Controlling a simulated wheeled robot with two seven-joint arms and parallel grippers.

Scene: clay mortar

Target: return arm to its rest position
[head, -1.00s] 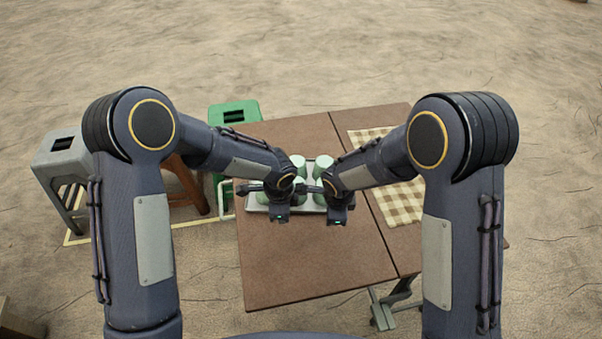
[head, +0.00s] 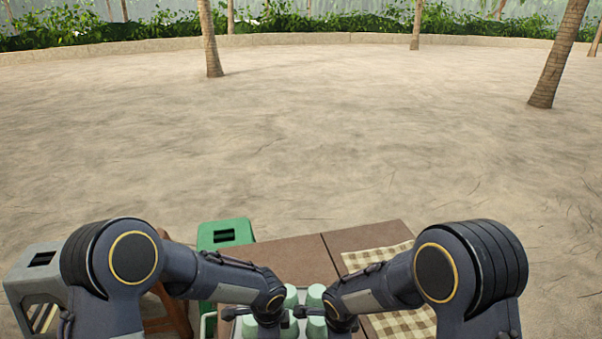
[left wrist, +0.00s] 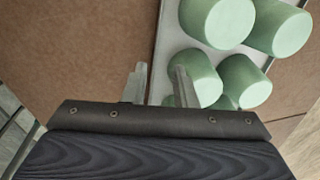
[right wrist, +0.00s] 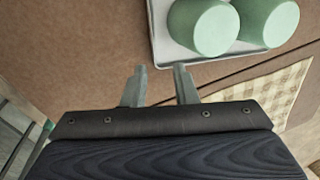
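My left arm and my right arm are both bent inward over the brown table (head: 290,251). My left gripper (left wrist: 158,80) shows in the left wrist view with its two fingers apart and nothing between them, beside the edge of a grey tray. My right gripper (right wrist: 159,76) also has its fingers apart and empty, just short of the tray (right wrist: 160,52). Several pale green cups (left wrist: 217,22) stand upside down or lie on the tray; which is unclear. In the head view the gripper fingers are hidden or cut off at the bottom edge.
A checkered cloth (head: 378,258) lies on the table's right part. A green stool (head: 226,233) stands behind the table's left corner, and a grey stool (head: 40,262) is at the far left. Sandy ground beyond the table is open, with tree trunks (head: 209,40) far back.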

